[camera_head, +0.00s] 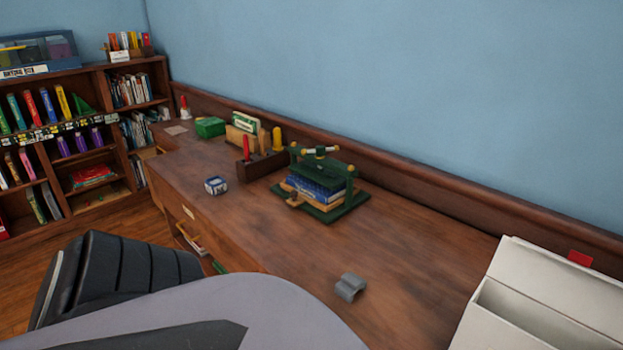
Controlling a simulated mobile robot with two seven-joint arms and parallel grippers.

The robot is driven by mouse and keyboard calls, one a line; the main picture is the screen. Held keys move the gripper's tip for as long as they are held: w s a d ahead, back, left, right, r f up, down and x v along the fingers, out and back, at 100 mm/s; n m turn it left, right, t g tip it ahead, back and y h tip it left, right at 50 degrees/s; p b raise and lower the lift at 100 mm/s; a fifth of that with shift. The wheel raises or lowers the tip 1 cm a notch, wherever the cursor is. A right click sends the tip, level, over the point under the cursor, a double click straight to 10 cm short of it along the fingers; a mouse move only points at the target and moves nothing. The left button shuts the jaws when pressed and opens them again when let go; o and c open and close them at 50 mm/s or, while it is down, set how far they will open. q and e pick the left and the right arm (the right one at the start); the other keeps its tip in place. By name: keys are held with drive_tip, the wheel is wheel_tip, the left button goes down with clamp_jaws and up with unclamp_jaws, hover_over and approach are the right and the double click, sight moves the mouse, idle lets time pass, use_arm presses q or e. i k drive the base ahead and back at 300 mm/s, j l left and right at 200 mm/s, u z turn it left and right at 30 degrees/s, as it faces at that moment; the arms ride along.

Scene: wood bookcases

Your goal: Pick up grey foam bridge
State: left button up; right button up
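The grey foam bridge (350,287) lies on the front right part of the wooden desk (410,255). It is a small grey block with a curved, arched shape. Bare desk surrounds it, and nothing touches it from above. Neither of my grippers shows in the head view.
A green book press (321,184) holding books stands mid-desk. A wooden holder (262,163), a small blue and white box (216,186) and a green box (210,127) sit further left. A white open box (545,300) is at right. A black chair (120,270) stands in front.

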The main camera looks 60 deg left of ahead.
sight(350, 283)
drive_tip(key=j+u, duration=0.1)
drive_tip(key=u, duration=1.45)
